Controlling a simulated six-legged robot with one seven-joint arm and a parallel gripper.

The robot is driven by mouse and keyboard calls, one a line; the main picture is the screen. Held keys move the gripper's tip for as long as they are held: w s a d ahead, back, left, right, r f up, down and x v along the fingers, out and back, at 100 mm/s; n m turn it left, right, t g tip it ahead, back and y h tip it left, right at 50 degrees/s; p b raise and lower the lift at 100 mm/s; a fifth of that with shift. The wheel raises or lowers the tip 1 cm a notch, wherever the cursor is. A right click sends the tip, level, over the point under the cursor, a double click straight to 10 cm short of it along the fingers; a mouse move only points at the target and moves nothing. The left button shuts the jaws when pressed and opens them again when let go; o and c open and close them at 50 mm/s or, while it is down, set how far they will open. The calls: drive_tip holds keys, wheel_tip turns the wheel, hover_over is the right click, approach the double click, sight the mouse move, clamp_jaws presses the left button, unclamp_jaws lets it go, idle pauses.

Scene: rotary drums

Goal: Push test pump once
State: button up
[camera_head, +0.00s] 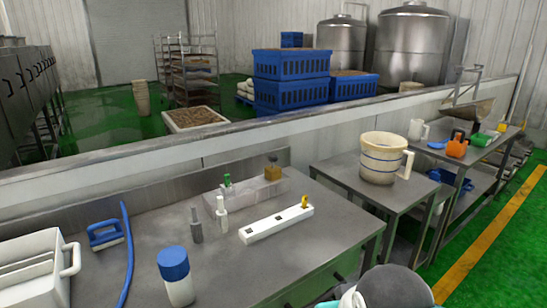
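I cannot tell for sure which thing is the test pump. On the near metal table stand a small grey bottle with a narrow top (196,226) and a small white bottle with a narrow top (221,215), both upright and close together. Behind them is a clear tray (255,194) with a green-topped piece (228,185) and a brown block (272,170). A long white bar (275,224) with dark marks and a yellow piece (304,201) at its right end lies to their right. My gripper is not in view; a grey rounded part at the bottom right seems to be my arm.
A blue-lidded white container (175,276), blue brush (105,234), blue hose (128,255) and white crate (40,270) are on the table's left. A cream bucket (382,158) stands on the right table. A low wall (130,174) runs behind. The table's front middle is clear.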

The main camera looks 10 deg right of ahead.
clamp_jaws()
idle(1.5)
